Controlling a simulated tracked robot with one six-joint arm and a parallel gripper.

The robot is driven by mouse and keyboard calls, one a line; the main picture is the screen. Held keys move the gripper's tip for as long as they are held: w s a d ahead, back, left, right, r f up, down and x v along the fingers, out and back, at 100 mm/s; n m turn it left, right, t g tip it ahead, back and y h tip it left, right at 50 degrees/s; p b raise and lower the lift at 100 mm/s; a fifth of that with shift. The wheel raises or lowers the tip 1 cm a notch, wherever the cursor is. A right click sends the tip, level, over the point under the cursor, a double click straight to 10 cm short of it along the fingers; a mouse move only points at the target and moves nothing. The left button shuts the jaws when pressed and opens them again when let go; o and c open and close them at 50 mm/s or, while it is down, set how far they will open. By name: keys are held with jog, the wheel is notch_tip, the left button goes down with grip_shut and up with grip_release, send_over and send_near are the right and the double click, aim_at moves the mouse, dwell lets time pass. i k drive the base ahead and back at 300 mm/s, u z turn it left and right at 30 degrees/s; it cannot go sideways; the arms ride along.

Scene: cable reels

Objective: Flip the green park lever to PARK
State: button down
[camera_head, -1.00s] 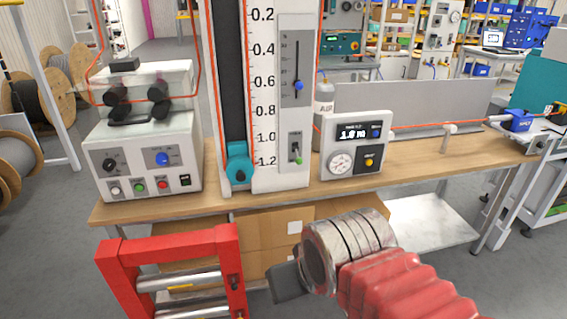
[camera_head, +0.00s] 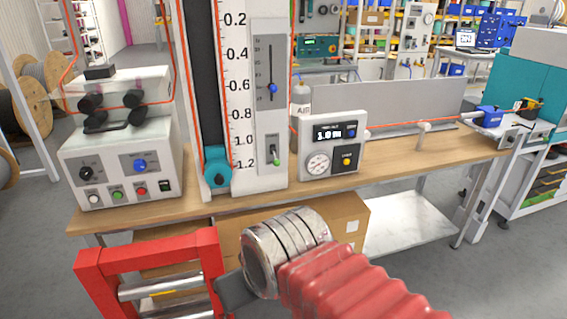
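The green park lever (camera_head: 276,162) is a small lever with a green tip on a grey plate (camera_head: 267,140), low on the white scaled column (camera_head: 240,120). Its green tip points down, at the lower end of the plate. The lettering there is too small to read. My gripper (camera_head: 236,291) is low in the picture, in front of the bench and well below the lever, touching nothing that I can see. Only a dark grey part of it shows past the metal wrist, so its opening is hidden.
A red roller frame (camera_head: 150,246) stands left of my gripper. The wooden bench (camera_head: 390,172) carries a control box (camera_head: 120,175) on the left and a gauge box (camera_head: 331,148) right of the lever. An orange cable runs along the column. Cardboard boxes (camera_head: 340,215) sit under the bench.

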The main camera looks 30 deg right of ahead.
aim_at(276, 162)
jog(key=z, duration=0.05)
jog(key=i, duration=1)
jog(key=u, duration=0.05)
